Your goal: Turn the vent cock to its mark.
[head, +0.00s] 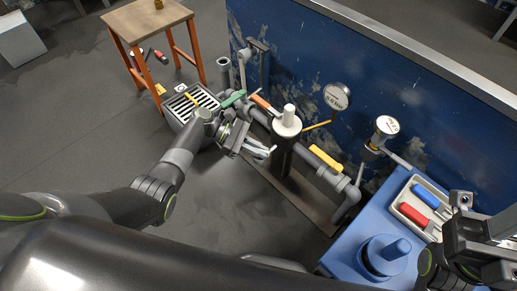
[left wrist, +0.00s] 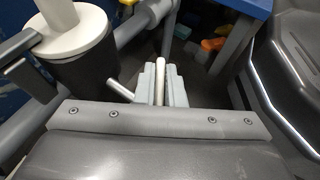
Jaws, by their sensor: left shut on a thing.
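A dark cylinder with a white cap (head: 287,122) stands on the pipework, and its cap also shows in the left wrist view (left wrist: 72,30). My left gripper (head: 262,151) is low beside this cylinder, on its left in the head view. In the left wrist view, its fingers (left wrist: 160,84) are shut on a thin pale rod (left wrist: 161,66), which looks like the cock's lever. A short grey rod (left wrist: 121,91) sticks out between the cylinder and the fingers. The cock's body and mark cannot be made out. My right gripper (head: 480,245) is partly in view at the right; its jaws are unclear.
Pipes with green, orange and yellow handles (head: 326,159) run along a worn blue wall (head: 300,60) with two gauges (head: 338,96). A blue bench (head: 345,252) at the right holds a tray (head: 405,213) with red and blue tools. A wooden stool (head: 147,20) stands back left.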

